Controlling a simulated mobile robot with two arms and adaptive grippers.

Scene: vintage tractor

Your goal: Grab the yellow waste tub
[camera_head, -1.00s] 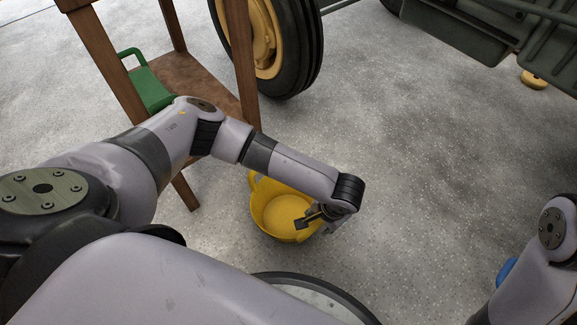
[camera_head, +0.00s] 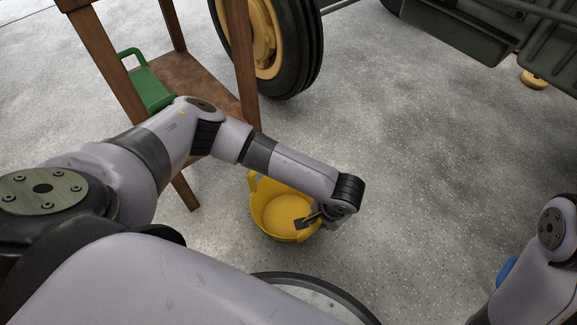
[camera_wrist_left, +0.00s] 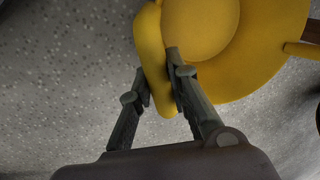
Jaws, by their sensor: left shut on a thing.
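The yellow waste tub (camera_head: 288,211) stands upright on the floor, below the end of my left arm in the head view. It is open at the top, with a handle at its back left. In the left wrist view the tub (camera_wrist_left: 235,50) fills the upper right. My left gripper (camera_head: 311,219) is at the tub's right side. In the wrist view its two fingers (camera_wrist_left: 158,92) straddle the tub's near handle and are shut on it. My forearm hides part of the tub's right rim in the head view. My right gripper is out of view.
A wooden table or stand (camera_head: 203,90) with a green object (camera_head: 150,88) on its lower shelf stands behind my left arm. A tractor wheel (camera_head: 290,50) is at the back. The floor right of the tub is clear. A blue thing (camera_head: 506,271) shows beside my right arm.

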